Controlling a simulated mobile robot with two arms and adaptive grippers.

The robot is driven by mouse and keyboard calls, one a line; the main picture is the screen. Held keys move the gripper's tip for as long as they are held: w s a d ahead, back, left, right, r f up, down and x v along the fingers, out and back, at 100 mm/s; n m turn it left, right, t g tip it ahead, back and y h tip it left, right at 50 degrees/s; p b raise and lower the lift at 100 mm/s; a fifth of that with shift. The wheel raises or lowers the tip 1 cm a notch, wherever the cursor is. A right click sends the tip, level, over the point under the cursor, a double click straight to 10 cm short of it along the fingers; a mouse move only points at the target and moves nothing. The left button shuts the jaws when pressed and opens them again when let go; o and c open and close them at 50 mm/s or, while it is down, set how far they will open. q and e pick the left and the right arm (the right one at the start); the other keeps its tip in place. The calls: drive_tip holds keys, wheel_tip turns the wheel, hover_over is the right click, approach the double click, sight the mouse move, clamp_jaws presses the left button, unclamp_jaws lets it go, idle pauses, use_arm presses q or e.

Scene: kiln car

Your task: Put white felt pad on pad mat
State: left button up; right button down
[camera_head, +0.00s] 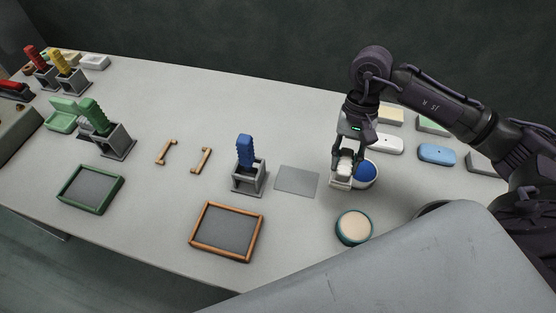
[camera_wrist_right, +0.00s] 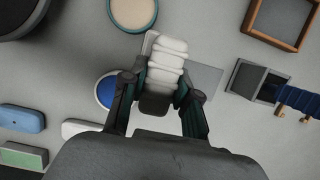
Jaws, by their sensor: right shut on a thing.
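My right gripper (camera_head: 347,160) is shut on a white ridged piece, which I take to be the white felt pad (camera_head: 343,172). In the right wrist view the white ridged piece (camera_wrist_right: 167,60) stands out between the fingertips (camera_wrist_right: 160,90). A pale flat part shows at its lower end in the head view; whether it touches the table is unclear. A plain grey square, apparently the pad mat (camera_head: 297,180), lies flat and bare to the left of the gripper. It also shows in the right wrist view (camera_wrist_right: 205,78), partly hidden by a finger. My left gripper is not in view.
A white bowl with blue inside (camera_head: 367,173) is close beside the gripper. A round green-rimmed dish (camera_head: 353,228) stands nearer. A grey stand with a blue ridged piece (camera_head: 247,176) is left of the mat. A wood-framed tray (camera_head: 227,253) lies in front.

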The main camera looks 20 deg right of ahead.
drive_tip(key=w+a+f+p, duration=0.1)
drive_tip(key=w+a+f, duration=0.1)
drive_tip(key=w+a+f+p, duration=0.1)
drive_tip(key=w+a+f, duration=0.1)
drive_tip(key=w, duration=0.1)
drive_tip(key=w+a+f+p, duration=0.1)
drive_tip(key=w+a, duration=0.1)
drive_tip(key=shift+w+a+f, duration=0.2)
drive_tip(key=shift+a+f, duration=0.2)
drive_tip(key=shift+w+a+f, duration=0.15)
drive_tip(key=shift+w+f, duration=0.05)
drive_tip(key=shift+f, duration=0.25)
wheel_tip(320, 180, down, 3)
drive_tip(key=shift+f+p, duration=0.15)
drive_tip(key=shift+p, duration=0.65)
drive_tip(key=shift+f, duration=0.2)
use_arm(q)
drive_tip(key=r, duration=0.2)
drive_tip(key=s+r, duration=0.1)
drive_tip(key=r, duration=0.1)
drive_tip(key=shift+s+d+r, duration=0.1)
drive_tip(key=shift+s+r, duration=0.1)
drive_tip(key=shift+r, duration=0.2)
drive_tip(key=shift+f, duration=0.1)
use_arm(e)
drive_tip(key=shift+f, duration=0.1)
